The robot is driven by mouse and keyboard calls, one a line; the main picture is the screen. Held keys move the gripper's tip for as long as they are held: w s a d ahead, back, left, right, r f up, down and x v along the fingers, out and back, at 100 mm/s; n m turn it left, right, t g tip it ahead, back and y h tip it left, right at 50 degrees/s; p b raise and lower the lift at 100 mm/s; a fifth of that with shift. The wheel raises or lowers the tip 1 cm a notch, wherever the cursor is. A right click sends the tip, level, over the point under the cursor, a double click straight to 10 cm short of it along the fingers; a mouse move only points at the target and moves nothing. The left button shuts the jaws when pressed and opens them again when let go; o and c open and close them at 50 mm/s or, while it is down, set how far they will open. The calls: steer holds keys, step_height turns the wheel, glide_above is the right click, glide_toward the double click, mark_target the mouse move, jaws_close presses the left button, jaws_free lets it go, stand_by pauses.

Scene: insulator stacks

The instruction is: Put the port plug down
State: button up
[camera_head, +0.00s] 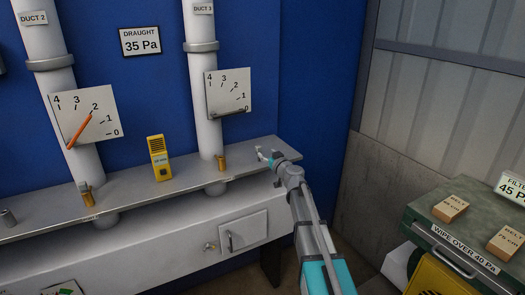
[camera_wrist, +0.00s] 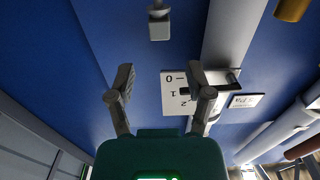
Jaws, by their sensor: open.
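My gripper (camera_head: 265,155) is open at the right end of the grey shelf. In the wrist view its two fingers (camera_wrist: 161,72) stand wide apart with nothing between them. A small grey plug (camera_wrist: 159,24) shows beyond the fingertips at the top of that upside-down view, apart from both fingers. In the head view a small pale shape by the fingertips may be this plug, but it is too small to tell. The brass port (camera_head: 221,162) by the right duct shows no cap. The left brass port (camera_head: 88,197) has a grey piece on top.
The shelf (camera_head: 130,197) also holds a yellow meter (camera_head: 159,157) and a grey fitting (camera_head: 8,217) at far left. The right duct (camera_head: 205,110) and its gauge (camera_head: 228,92), pointer near 0, stand left of my gripper. A green case (camera_head: 470,215) carries belt boxes.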

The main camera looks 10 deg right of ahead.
steer(key=shift+v, duration=2.2)
steer(key=shift+a, duration=0.1)
steer(key=s+a+f+n+g+y, duration=0.1)
steer(key=s+a+f+g, duration=0.4)
steer(key=s, duration=0.3)
steer(key=s+a+f+n+g+y, duration=0.1)
steer(key=s+a+f+g, duration=0.35)
steer(key=s+f, duration=0.2)
steer(key=s+d+f+m+g+h, duration=0.2)
steer(key=s+d+f+g+h, duration=0.1)
steer(key=s, duration=0.6)
steer(key=s+d+f+m+g+h, duration=0.3)
steer(key=s+f+g+h, duration=0.1)
steer(key=s, duration=0.6)
steer(key=shift+s+m+g+h, duration=0.25)
steer(key=shift+m+g+h, duration=0.05)
steer(key=shift+g, duration=0.05)
